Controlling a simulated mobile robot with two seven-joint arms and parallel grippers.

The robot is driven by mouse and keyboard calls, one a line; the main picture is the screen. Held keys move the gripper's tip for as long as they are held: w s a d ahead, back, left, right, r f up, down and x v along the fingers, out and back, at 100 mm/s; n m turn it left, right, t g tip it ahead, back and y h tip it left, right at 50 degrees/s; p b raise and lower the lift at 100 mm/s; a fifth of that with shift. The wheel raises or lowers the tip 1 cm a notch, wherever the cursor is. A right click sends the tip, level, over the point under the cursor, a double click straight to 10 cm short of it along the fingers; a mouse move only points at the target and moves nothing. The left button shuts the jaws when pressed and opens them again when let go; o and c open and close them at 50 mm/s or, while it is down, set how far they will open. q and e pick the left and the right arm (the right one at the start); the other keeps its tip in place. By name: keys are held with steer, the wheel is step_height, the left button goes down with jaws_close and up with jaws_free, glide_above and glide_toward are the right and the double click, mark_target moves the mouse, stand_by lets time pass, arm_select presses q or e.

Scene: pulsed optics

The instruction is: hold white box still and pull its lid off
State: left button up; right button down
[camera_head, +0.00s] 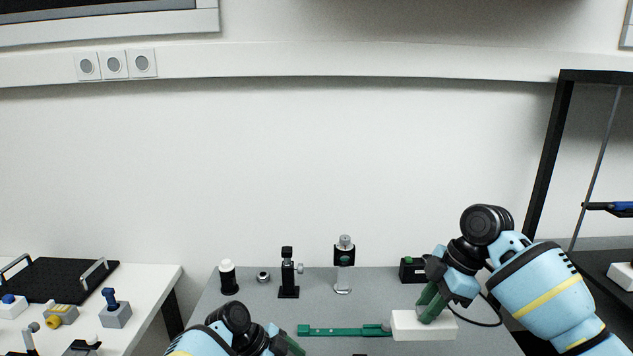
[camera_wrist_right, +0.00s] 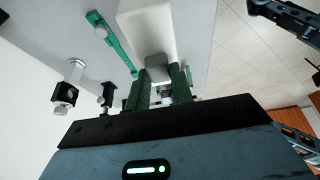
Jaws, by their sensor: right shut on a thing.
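The white box (camera_head: 408,325) sits on the grey table at the right front; its white body also shows at the top of the right wrist view (camera_wrist_right: 150,30). I cannot make out a seam between box and lid. My right gripper (camera_head: 430,306) comes down on the box from above, its green fingers closed on a grey knob (camera_wrist_right: 158,68) on the box's face. My left gripper (camera_head: 290,346) is low at the front, left of the box and apart from it; its fingers are partly cut off by the picture's edge, so its opening is unclear.
A green bar tool (camera_head: 345,331) lies left of the box, its end close to it. Behind stand optics mounts (camera_head: 288,275) (camera_head: 343,268), a white-topped black post (camera_head: 228,278) and a black device (camera_head: 412,270) near my right wrist. A second table with a black tray (camera_head: 60,278) is at left.

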steer(key=shift+t, duration=0.5)
step_height(320, 180, up, 8)
steer(key=shift+s+p, duration=0.15)
steer(key=shift+p, duration=1)
arm_select(q)
step_height(320, 180, up, 8)
arm_select(e)
steer(key=shift+f, duration=0.1)
steer(key=shift+f, duration=0.1)
